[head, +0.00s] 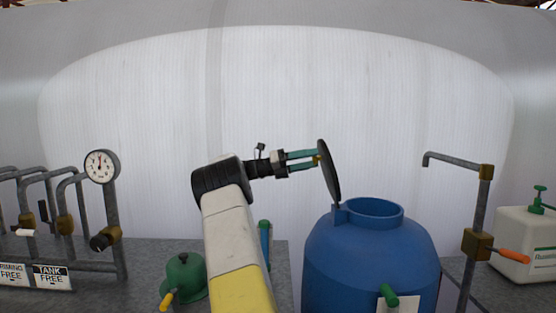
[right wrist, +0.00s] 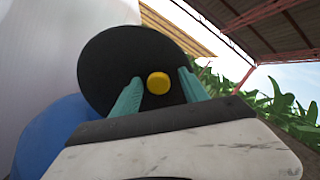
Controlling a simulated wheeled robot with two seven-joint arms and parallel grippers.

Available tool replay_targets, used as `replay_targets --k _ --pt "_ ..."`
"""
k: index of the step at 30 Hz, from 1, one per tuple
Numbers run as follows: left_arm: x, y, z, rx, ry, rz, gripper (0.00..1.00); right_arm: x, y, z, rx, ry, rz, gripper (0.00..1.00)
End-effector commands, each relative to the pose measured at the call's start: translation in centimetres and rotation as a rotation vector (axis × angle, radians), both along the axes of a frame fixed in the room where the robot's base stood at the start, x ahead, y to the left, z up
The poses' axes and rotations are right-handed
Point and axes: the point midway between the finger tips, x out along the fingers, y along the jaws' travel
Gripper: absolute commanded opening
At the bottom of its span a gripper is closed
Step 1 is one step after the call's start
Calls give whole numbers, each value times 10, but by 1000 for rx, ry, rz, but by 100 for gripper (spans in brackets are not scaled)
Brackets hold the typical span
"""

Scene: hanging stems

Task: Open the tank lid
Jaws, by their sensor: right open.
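The blue tank (head: 370,255) stands right of centre in the head view, its round mouth uncovered. Its black lid (head: 329,172) stands up nearly on edge at the left side of the mouth. The right wrist view shows the lid's round face (right wrist: 115,65) with a yellow knob (right wrist: 158,83) at its middle. My right gripper (head: 318,156) is at the lid, pointing right, with its green fingers on either side of the knob. In the right wrist view the fingers (right wrist: 160,92) stand apart, with gaps beside the knob. My left gripper is not in view.
A pipe with an orange-handled valve (head: 480,245) stands right of the tank. A white jug (head: 527,240) is at the far right. A green rounded vessel (head: 183,280) sits left of my arm. Pipes with a gauge (head: 101,166) stand at the left.

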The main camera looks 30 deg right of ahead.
Motion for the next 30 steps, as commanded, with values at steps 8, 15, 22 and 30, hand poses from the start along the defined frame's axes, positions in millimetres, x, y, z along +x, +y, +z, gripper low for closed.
replay_targets --k 8,15,22,30 --pt "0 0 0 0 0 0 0 28 40 -9 -1 -1 4 52" --pt "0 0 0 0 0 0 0 37 54 -13 -1 -1 0 52" --pt "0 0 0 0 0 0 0 37 55 -13 0 -1 1 52" --pt "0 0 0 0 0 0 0 36 54 -13 1 -4 1 52"
